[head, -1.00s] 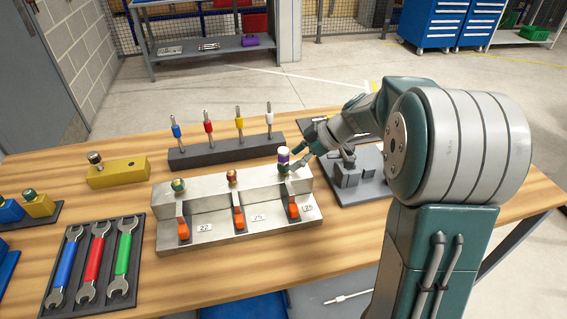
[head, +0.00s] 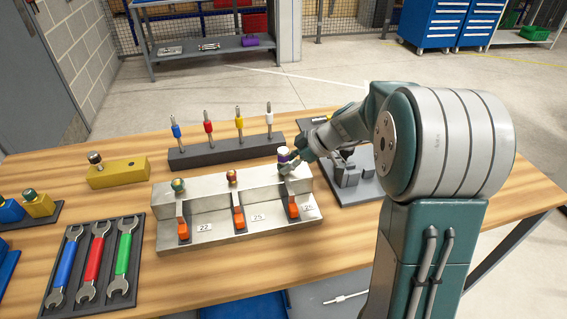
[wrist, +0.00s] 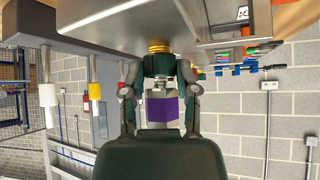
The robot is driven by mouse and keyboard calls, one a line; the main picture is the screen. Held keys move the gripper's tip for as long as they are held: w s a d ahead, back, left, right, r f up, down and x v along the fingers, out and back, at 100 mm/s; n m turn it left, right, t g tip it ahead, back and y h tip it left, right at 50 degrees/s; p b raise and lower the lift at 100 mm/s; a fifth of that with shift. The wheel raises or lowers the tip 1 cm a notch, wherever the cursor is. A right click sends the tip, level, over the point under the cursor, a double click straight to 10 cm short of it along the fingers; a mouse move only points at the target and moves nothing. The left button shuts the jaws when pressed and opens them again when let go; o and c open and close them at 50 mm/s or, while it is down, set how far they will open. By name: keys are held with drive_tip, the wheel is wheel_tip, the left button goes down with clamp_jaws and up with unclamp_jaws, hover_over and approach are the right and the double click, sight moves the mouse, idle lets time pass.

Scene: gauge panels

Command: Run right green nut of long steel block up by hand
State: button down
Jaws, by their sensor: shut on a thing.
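The long steel block (head: 215,197) lies on the wooden table, with three studs along its raised back step. The left stud carries a green and brass nut (head: 178,186); the middle one carries a reddish-brown piece (head: 232,177). The right stud has a purple piece with a white top (head: 284,153). The green nut is hidden by the fingertips.
A dark rack with several coloured-handled tools (head: 225,152) stands behind the block. A grey fixture (head: 350,175) is close on the right. A yellow block (head: 118,172) and a tray of wrenches (head: 95,262) are at left. Orange-ended tabs (head: 239,217) hang at the block's front.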

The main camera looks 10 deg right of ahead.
drive_tip(key=shift+m+t+h, duration=0.3)
drive_tip(key=shift+m+t, duration=0.3)
drive_tip(key=shift+m, duration=0.2)
drive_tip(key=shift+s+m+t+h, duration=0.15)
drive_tip(key=shift+m+t+h, duration=0.35)
drive_tip(key=shift+m, duration=0.4)
drive_tip(key=shift+a+m+t+h, duration=0.1)
drive_tip(key=shift+m+t+h, duration=0.4)
drive_tip(key=shift+m, duration=0.4)
drive_tip(key=shift+s, duration=0.1)
drive_tip(key=shift+a+m+t, duration=0.1)
drive_tip(key=shift+m+t, duration=0.2)
drive_tip(key=shift+m, duration=0.1)
drive_tip(key=shift+m+h, duration=0.4)
drive_tip(key=shift+m, duration=0.1)
